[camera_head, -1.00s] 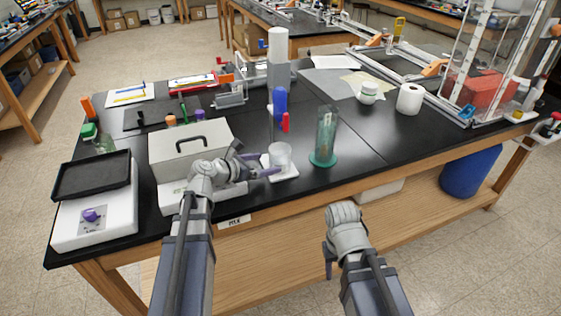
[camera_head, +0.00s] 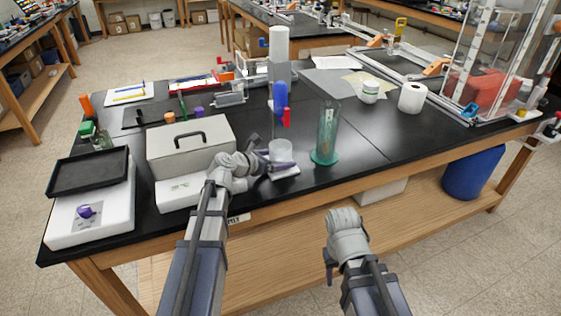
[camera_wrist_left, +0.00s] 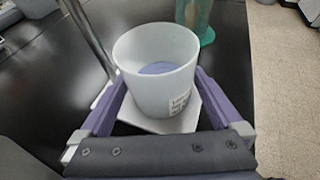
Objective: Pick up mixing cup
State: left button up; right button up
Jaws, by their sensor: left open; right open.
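The mixing cup (camera_head: 281,151) is a translucent white cup standing upright on a small white plate (camera_head: 286,172) near the table's front edge. It also shows in the left wrist view (camera_wrist_left: 157,75), with a label on its side and a purplish patch at its bottom. My left gripper (camera_head: 270,163) is open, with its purple fingers on either side of the cup; I cannot tell whether they touch it. It shows in the left wrist view (camera_wrist_left: 160,100) too. My right gripper (camera_head: 329,262) is in front of the table, low and away from the cup.
A clear cylinder with a green base (camera_head: 325,135) stands right of the cup. A thin rod stand with a blue part (camera_head: 280,97) is just behind it. A grey lidded box (camera_head: 188,146) and a black tray (camera_head: 88,172) lie left. The table centre right is clear.

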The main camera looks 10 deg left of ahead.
pick_arm(q)
jog(key=shift+w+d, duration=0.1)
jog(key=shift+w, duration=0.05)
jog(key=shift+c, duration=0.2)
jog(key=c, duration=1.2)
jog(key=shift+r, duration=0.2)
pick_arm(e)
jog(key=shift+r, duration=0.2)
